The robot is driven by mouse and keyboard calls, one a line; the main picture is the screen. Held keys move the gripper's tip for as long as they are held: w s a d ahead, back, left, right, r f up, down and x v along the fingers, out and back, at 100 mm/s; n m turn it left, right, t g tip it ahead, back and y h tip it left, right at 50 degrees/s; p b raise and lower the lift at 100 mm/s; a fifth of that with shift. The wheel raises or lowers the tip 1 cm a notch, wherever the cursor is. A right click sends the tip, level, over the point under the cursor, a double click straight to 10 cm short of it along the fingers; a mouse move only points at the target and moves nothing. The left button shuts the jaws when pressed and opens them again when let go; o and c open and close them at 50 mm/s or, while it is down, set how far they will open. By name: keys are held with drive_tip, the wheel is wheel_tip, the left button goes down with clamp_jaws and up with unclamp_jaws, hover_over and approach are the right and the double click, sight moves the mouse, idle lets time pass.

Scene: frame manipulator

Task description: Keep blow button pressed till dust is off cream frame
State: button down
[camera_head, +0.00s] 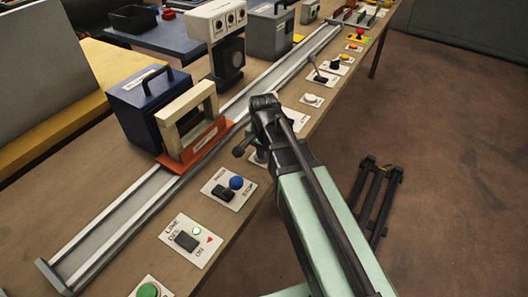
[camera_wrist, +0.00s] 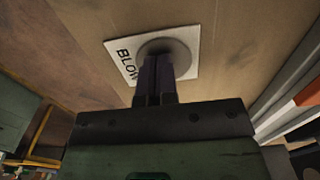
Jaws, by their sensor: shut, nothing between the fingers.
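The cream frame (camera_head: 184,103) stands upright in an orange holder (camera_head: 200,147) on the rail. Whether dust lies on it is too small to tell. In the head view my gripper (camera_head: 262,140) hides most of that button plate.
A navy box with a handle (camera_head: 135,105) stands directly behind the frame. A cream and black device (camera_head: 215,30) is farther along. The metal rail (camera_head: 110,225) runs along the table.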

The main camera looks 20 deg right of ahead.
wheel_tip(320, 180, up, 14)
drive_tip(key=p, duration=1.5)
drive_tip(key=s+n, duration=0.8)
drive_tip(key=n, duration=0.1)
drive_tip(key=shift+s+n, duration=0.3)
